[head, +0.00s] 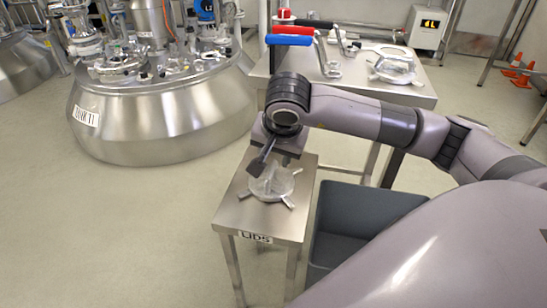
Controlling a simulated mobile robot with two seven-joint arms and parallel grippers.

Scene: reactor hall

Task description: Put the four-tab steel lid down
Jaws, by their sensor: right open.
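The steel lid (271,184), round with tabs sticking out from its rim, lies flat on a small steel table (232,215) marked LIDS. My right gripper (266,165) is open, pointing down at the far edge of the lid. One dark finger shows over the lid's far left part; the other finger is hard to make out. I cannot tell whether the finger touches the lid. The gripper hides part of the lid's far side. My left gripper is not in view.
A grey bin (358,215) stands right of the small table. A steel bench (345,88) behind holds red and blue handled tools (290,40) and another round tabbed part (394,68). A large steel reactor (160,115) stands at left. Floor between is clear.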

